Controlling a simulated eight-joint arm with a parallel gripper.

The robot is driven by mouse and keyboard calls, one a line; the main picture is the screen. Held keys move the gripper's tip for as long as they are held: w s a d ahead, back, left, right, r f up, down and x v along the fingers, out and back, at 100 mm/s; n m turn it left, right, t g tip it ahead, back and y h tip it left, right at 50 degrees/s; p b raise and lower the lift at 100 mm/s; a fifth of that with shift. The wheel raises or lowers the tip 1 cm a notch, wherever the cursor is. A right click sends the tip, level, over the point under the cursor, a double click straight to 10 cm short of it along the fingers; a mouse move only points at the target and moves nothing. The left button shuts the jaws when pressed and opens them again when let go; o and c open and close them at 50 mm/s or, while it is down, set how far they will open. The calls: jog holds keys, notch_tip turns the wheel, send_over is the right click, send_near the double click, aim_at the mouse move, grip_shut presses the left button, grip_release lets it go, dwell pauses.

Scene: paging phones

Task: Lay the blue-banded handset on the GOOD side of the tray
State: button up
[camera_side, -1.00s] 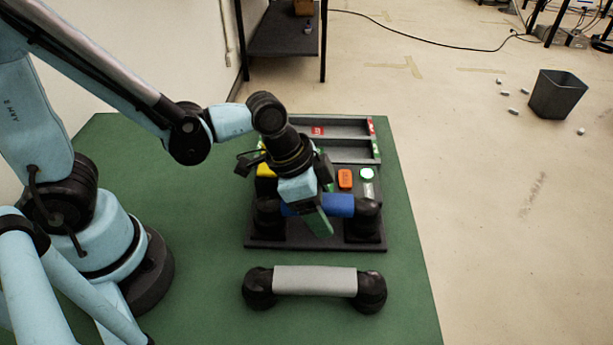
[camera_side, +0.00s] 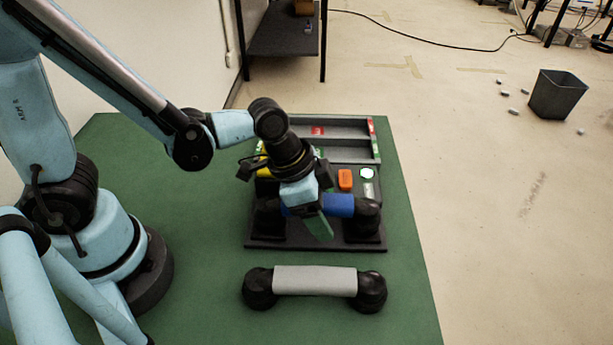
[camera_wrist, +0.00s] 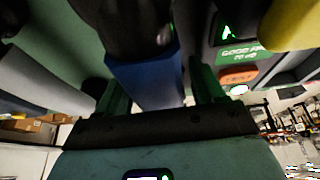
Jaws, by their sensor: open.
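The blue-banded handset (camera_side: 340,205) has black ends and lies across the front of the dark test board in the side view. My gripper (camera_side: 310,214) is over its middle, pointing down, with green fingers open. In the wrist view the blue band (camera_wrist: 146,82) lies between the open fingers (camera_wrist: 160,95); I cannot tell if they touch it. The tray (camera_side: 348,151) is at the back of the board, with two long compartments. A red label marks the rear one and a green label the front one. My gripper hides part of the front compartment.
A grey-banded handset (camera_side: 315,281) lies on the green mat (camera_side: 215,290) in front of the board. A yellow object (camera_wrist: 290,25) shows in the wrist view.

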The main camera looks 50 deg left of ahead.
grip_shut()
dwell(0.4)
jog(key=shift+r, duration=0.2)
